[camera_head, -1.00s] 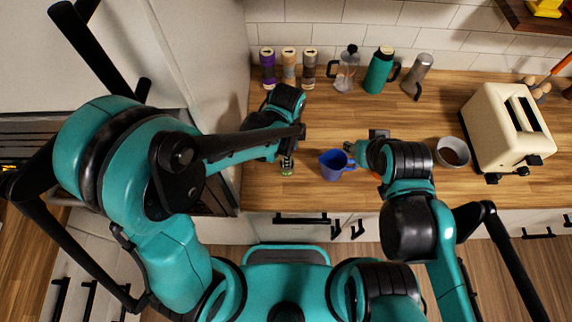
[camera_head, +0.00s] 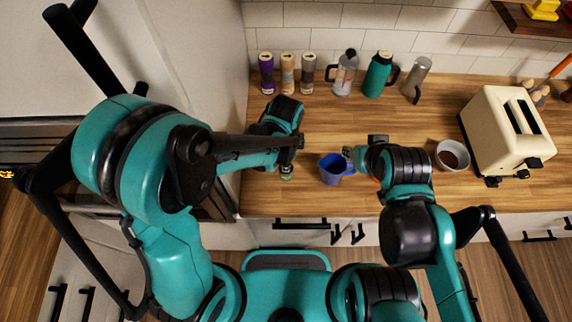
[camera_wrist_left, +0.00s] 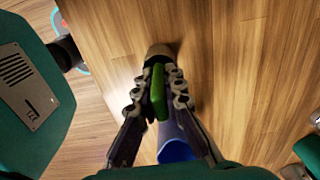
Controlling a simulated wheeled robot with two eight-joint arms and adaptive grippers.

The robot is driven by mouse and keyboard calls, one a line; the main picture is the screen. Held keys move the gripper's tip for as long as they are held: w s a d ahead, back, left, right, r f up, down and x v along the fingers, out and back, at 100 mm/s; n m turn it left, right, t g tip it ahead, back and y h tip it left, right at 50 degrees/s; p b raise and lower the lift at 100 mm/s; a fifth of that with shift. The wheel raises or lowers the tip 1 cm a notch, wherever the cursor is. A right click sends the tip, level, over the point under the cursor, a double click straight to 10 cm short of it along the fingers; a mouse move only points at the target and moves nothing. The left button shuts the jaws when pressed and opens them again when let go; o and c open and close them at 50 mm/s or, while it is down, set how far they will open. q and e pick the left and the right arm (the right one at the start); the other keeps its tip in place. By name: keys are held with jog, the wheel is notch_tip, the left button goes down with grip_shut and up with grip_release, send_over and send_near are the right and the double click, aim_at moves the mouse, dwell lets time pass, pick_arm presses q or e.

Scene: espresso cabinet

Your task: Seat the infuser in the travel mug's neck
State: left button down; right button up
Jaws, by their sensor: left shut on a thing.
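A blue travel mug (camera_head: 331,169) stands open-topped on the wooden counter near its front edge. My left gripper (camera_head: 287,168) is left of the mug and apart from it in the head view, mostly hidden by its own arm. In the left wrist view my left gripper (camera_wrist_left: 157,95) is shut on a green piece (camera_wrist_left: 158,92), which appears to be the infuser; a greyish round part shows just beyond it. A blue surface, apparently the mug (camera_wrist_left: 174,148), shows below it there. My right gripper (camera_head: 350,153) is at the mug's right side by the handle; I cannot tell whether it grips.
A bowl of dark contents (camera_head: 452,155) and a cream toaster (camera_head: 500,125) stand at the right. Several jars (camera_head: 288,73), a glass press (camera_head: 345,76), a teal flask (camera_head: 378,76) and a grey pitcher (camera_head: 417,78) line the back. The middle counter is clear.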

pick_arm(q)
jog(key=shift+r, duration=0.65)
notch_tip(320, 180, up, 3)
jog(key=shift+r+p, duration=0.1)
jog(key=shift+p, duration=0.5)
jog(key=d+r, duration=0.6)
jog(key=d, duration=0.5)
jog(key=shift+d+r+p, duration=0.25)
jog(key=shift+d+p, duration=0.1)
jog(key=shift+p, duration=0.1)
